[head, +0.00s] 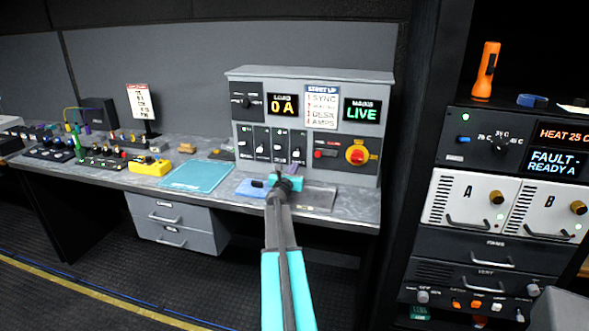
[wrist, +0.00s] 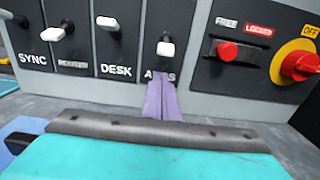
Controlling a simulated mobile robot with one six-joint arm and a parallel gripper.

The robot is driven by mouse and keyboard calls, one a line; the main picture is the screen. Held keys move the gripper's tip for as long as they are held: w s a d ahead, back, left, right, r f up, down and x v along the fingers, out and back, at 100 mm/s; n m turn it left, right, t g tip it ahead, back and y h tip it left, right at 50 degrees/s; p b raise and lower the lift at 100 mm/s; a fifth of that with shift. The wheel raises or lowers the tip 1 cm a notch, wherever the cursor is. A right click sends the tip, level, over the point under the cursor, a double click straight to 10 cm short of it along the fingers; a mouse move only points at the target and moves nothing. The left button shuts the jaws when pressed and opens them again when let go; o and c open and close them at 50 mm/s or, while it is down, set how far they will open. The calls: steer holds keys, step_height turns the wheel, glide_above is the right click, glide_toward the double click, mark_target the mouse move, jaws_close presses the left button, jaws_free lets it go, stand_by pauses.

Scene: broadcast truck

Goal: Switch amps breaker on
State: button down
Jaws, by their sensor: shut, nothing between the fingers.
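The amps breaker (wrist: 165,48) is the rightmost of a row of breakers, a white-tipped lever on a black plate. Its lever sits lower on its plate than the DESK lever (wrist: 107,22) beside it. It also shows in the head view (head: 297,153). My gripper (wrist: 162,84) is shut and empty. Its purple fingers point at the panel just below the amps lever and cover part of the AMPS label. I cannot tell whether the fingertips touch the panel. In the head view my gripper (head: 287,178) is in front of the console, over the desk.
Left of DESK are another breaker (wrist: 57,33) and the SYNC breaker (wrist: 20,20). To the right are a red button (wrist: 228,51) by a LOCKED label and a red-yellow rotary switch (wrist: 298,65). The load display (head: 283,105) reads 0 A; the mains display (head: 362,110) reads LIVE.

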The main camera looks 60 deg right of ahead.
steer(key=shift+s+a+r+p, duration=0.1)
steer(key=shift+a+r+p, duration=0.15)
steer(key=shift+r, duration=0.4)
steer(key=shift+s+a+r+p, duration=0.1)
steer(key=shift+a+r+p, duration=0.15)
steer(key=shift+r, duration=0.35)
steer(key=shift+r+p, duration=0.15)
steer(key=shift+p, duration=0.3)
